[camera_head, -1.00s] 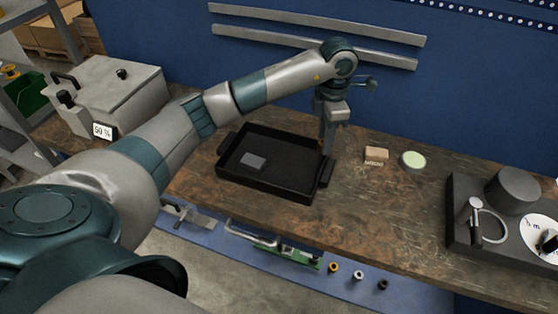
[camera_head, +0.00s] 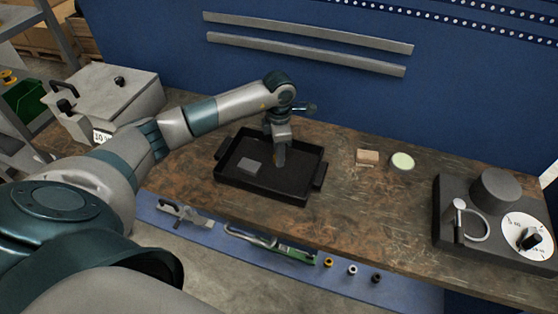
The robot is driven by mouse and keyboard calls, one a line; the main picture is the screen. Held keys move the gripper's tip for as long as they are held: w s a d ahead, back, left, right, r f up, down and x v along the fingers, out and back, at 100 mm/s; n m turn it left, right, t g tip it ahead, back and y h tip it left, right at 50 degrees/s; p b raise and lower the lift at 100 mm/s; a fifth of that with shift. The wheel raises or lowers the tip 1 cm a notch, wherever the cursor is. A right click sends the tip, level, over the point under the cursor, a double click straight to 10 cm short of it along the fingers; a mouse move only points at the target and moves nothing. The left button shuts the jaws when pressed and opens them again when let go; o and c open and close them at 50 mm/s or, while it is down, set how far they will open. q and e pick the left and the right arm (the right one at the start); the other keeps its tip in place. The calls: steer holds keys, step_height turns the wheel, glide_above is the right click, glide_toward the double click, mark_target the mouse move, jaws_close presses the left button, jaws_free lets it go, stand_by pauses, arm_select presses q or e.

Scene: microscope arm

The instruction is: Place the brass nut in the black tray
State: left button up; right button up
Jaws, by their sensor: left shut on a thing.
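The black tray (camera_head: 240,186) lies on the brown worktable, with a flat grey piece (camera_head: 248,166) inside it on the left. My left gripper (camera_head: 279,163) points down over the middle of the tray, inside its rim as seen from the head. It is shut on a small brass-coloured thing, most likely the brass nut, which is mostly hidden by the fingers. I cannot tell whether it touches the tray floor. My right gripper is not in view.
A wooden block (camera_head: 367,157) and a pale green disc (camera_head: 402,161) lie right of the tray. A dark base with a grey cylinder (camera_head: 496,190) and dial stands at the right. A grey case (camera_head: 115,95) stands at the left.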

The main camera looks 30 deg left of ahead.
arm_select(q)
steer(key=shift+f+p, duration=0.35)
steer(key=shift+p, duration=0.05)
step_height(320, 180, down, 3)
steer(key=shift+r+p, duration=0.1)
steer(key=shift+p, duration=0.7)
steer(key=shift+f, duration=0.2)
steer(key=shift+f, duration=0.2)
steer(key=o, duration=1.1)
